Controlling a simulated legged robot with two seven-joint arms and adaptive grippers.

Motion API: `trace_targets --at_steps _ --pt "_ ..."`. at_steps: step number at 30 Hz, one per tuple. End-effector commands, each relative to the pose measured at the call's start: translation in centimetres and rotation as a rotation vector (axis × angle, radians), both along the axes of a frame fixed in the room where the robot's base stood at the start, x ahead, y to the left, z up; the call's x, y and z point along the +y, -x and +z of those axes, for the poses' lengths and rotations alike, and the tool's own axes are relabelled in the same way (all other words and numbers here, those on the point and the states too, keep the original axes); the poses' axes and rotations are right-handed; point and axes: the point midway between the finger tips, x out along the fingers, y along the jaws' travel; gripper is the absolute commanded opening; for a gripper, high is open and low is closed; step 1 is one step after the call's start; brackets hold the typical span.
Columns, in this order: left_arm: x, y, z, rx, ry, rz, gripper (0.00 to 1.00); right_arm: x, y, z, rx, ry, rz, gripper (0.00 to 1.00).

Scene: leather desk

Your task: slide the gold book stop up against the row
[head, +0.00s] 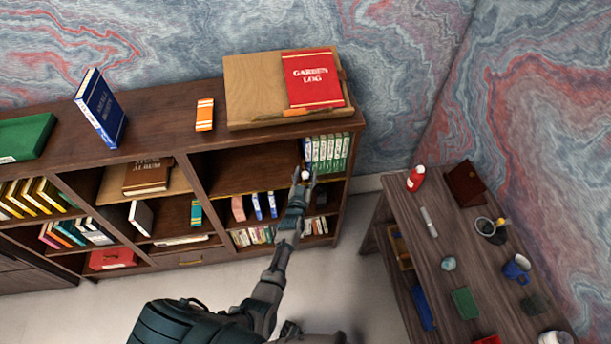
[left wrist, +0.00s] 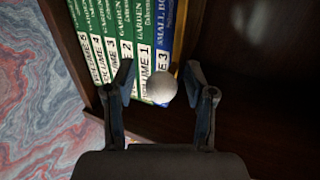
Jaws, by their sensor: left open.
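A row of upright green-and-white volumes (head: 327,152) with a blue book at one end stands in the upper right compartment of the bookcase. The row also shows in the left wrist view (left wrist: 115,45), its spines numbered. My left gripper (head: 303,176) reaches in at the front of this compartment, and its open fingers (left wrist: 158,72) show in the left wrist view. A pale round knob (left wrist: 154,88) sits between the fingers, in front of the blue book; its colour reads whitish, not gold. I cannot tell whether it is part of the book stop. My right gripper is not in view.
The compartment floor left of the row (head: 245,184) is bare. A board with a red book (head: 313,78) lies on the bookcase top. A side table (head: 450,272) with a mug (head: 517,267) and small items stands at the right.

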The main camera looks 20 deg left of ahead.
Motion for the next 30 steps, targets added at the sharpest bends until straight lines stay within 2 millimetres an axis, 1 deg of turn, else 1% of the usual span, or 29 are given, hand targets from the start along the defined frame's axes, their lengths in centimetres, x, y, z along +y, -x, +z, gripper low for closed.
trace_targets --at_steps 1,5,8,12,15,18,21,24,30 --pt "-0.1 0.2 -0.1 0.001 0.000 0.000 0.55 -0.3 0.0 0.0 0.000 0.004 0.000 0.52" --pt "-0.3 1.4 -0.2 0.002 0.000 -0.001 0.55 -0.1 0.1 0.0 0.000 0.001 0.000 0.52" --pt "-0.6 3.3 -0.3 0.004 0.001 0.000 0.55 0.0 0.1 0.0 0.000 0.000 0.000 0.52" --pt "-1.0 6.5 -0.3 0.004 0.002 0.001 0.55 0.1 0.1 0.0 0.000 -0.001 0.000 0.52" --pt "-1.4 8.5 -0.3 0.003 0.000 0.000 0.55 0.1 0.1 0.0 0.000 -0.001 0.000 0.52" --pt "-1.7 10.1 -0.4 0.005 0.001 0.000 0.55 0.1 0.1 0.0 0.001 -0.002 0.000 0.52" --pt "-1.8 11.0 -0.4 0.004 0.000 0.001 0.55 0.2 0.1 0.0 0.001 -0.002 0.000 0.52" --pt "-1.9 11.4 -0.3 0.003 -0.001 0.001 0.55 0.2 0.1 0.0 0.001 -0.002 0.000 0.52" --pt "-1.9 11.5 -0.3 0.003 -0.001 0.000 0.55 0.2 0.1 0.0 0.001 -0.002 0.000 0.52"
